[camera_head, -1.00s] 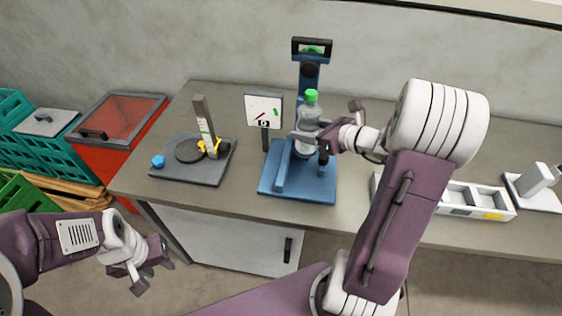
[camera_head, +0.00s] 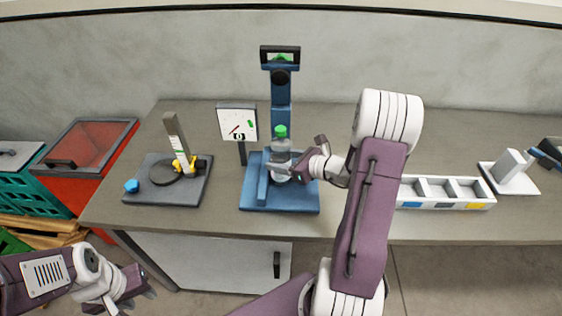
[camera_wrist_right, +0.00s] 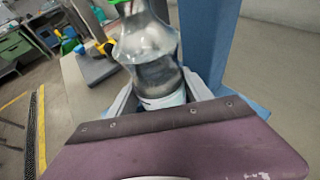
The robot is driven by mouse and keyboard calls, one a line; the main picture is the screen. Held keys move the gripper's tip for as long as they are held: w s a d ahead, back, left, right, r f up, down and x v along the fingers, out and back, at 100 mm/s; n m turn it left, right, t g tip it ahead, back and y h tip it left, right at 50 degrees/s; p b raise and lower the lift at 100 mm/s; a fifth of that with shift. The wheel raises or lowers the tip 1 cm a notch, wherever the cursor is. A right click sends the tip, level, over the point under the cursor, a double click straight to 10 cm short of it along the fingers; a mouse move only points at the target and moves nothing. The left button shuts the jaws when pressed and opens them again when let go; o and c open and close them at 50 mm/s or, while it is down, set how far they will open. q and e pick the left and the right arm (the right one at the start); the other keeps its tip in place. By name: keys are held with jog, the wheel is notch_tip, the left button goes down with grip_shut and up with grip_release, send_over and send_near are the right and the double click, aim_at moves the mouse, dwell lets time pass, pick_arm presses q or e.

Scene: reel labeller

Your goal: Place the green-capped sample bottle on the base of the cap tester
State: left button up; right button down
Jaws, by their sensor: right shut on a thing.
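The green-capped sample bottle (camera_head: 280,153) is clear and upright, held over the blue base of the cap tester (camera_head: 300,199). My right gripper (camera_head: 291,170) is shut on its lower part; in the right wrist view the bottle (camera_wrist_right: 150,58) stands between the two fingers (camera_wrist_right: 160,100). The cap tester's blue column (camera_head: 281,100) rises behind the bottle, with a head on top. I cannot tell whether the bottle's bottom touches the base. My left gripper (camera_head: 132,290) is low at the left, in front of the counter, away from the bottle; its fingers look apart and empty.
A sign with a dial (camera_head: 238,123) stands left of the column. Further left is a dark stand (camera_head: 190,192) with a post, yellow clamp and blue knob. At the right are a compartment tray (camera_head: 445,205) and a white device (camera_head: 510,172). Red and green bins stand left of the counter.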

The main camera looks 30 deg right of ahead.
jog(key=shift+w+f, duration=0.1)
jog(key=shift+w, duration=0.1)
jog(key=shift+s+f, duration=0.1)
jog(key=shift+f, duration=0.05)
jog(key=shift+c, duration=2.2)
grip_release()
